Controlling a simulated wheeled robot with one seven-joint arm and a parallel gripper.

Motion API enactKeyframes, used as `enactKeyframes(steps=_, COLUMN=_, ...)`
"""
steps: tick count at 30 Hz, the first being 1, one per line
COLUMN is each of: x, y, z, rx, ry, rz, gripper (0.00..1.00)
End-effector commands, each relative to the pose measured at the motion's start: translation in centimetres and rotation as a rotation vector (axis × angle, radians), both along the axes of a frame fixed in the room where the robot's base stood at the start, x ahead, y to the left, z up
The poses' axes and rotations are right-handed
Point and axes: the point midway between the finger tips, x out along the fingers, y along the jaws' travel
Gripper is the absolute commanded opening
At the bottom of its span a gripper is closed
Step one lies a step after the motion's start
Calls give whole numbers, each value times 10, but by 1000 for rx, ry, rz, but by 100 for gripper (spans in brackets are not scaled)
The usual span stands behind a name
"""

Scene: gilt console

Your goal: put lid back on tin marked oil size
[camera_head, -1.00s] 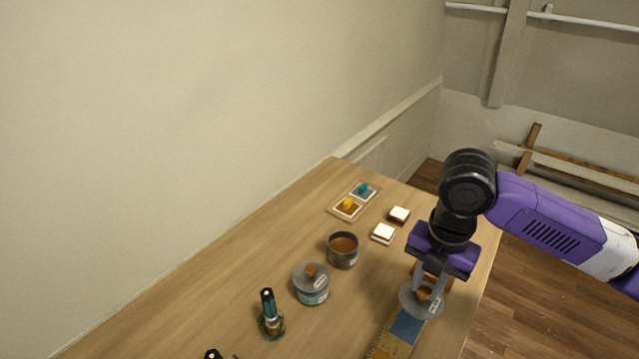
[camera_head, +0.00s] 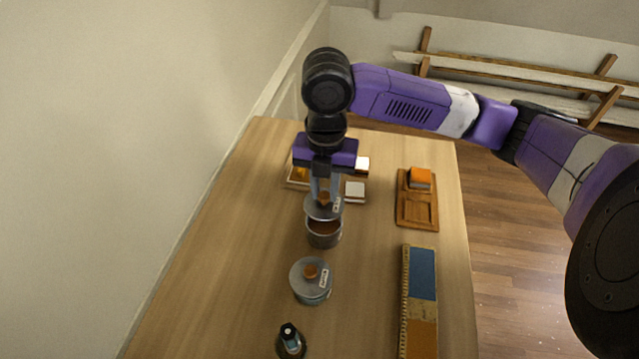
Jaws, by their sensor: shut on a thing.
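My gripper (camera_head: 325,188) is shut on the knob of a grey round lid (camera_head: 321,211), pointing straight down. The lid carries a small white label with text too small to read. It hangs just above an open grey tin (camera_head: 323,236) with brown contents, covering the far part of its mouth. I cannot tell whether lid and tin touch. A second grey tin (camera_head: 311,290) stands nearer with its lid on, a brown knob on top and a white label that I cannot read.
A dark-capped bottle (camera_head: 290,341) stands at the near edge of view. A blue and tan strip (camera_head: 421,275) lies on the right. A wooden tray (camera_head: 417,211) with an orange block is beyond it. Small tiles and a tray lie behind my gripper. The table (camera_head: 225,240) is clear on the left.

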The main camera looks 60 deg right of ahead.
Motion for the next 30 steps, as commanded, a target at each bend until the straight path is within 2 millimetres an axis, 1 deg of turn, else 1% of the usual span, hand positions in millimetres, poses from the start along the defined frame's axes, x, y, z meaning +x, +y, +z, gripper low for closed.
enactKeyframes(steps=1, x=0, y=0, z=-5, rx=0, ry=0, rz=0, gripper=0)
enactKeyframes(steps=18, x=0, y=0, z=-54, rx=1, ry=0, rz=0, gripper=0)
enactKeyframes(steps=23, x=0, y=0, z=-59, rx=1, ry=0, rz=0, gripper=0)
enactKeyframes(steps=30, x=0, y=0, z=-58, rx=1, ry=0, rz=0, gripper=0)
